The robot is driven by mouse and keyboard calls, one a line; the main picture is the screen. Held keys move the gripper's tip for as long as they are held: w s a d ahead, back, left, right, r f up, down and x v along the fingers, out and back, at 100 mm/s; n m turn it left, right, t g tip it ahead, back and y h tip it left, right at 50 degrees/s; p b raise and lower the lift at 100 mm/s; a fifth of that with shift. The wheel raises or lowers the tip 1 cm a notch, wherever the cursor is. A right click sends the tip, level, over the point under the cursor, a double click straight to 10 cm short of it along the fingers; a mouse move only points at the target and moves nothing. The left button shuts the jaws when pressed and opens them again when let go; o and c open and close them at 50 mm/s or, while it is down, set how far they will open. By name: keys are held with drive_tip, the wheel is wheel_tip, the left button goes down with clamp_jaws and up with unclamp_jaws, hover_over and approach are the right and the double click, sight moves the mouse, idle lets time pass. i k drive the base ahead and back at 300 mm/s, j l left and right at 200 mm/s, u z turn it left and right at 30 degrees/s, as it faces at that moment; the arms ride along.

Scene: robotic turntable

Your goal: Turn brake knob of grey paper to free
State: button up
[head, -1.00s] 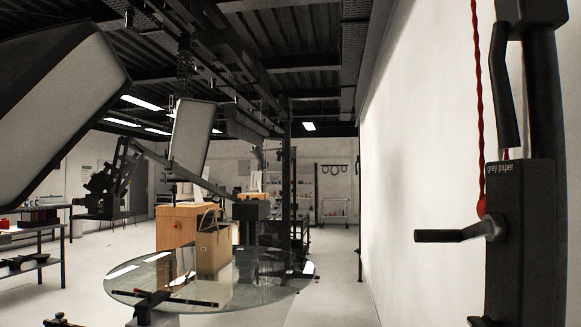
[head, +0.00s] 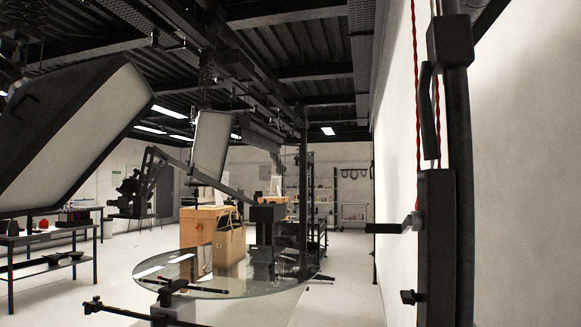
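The dark control box (head: 436,255) of the grey paper hangs on a black upright post at the right, seen nearly edge-on. Its label cannot be read from this angle. A black crank handle (head: 388,228) sticks out to the left from the box's upper half. A small dark knob (head: 409,297) sits lower on the same side. I cannot tell for sure which of these is the brake knob, or how it is turned. A red cord (head: 418,90) runs down to the box from above. My gripper is not in view.
A large light panel (head: 85,135) hangs at the left. A black clamp stand (head: 175,300) is in front. Open floor (head: 350,300) lies between turntable and wall.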

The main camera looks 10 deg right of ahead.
sight(409, 297)
drive_tip(key=k+z, duration=0.2)
drive_tip(key=z, duration=0.25)
drive_tip(key=k+l+z, duration=0.15)
drive_tip(key=z, duration=0.3)
drive_tip(key=j, duration=0.45)
drive_tip(key=j+z, duration=0.3)
drive_tip(key=l+u, duration=0.3)
drive_tip(key=i, duration=0.05)
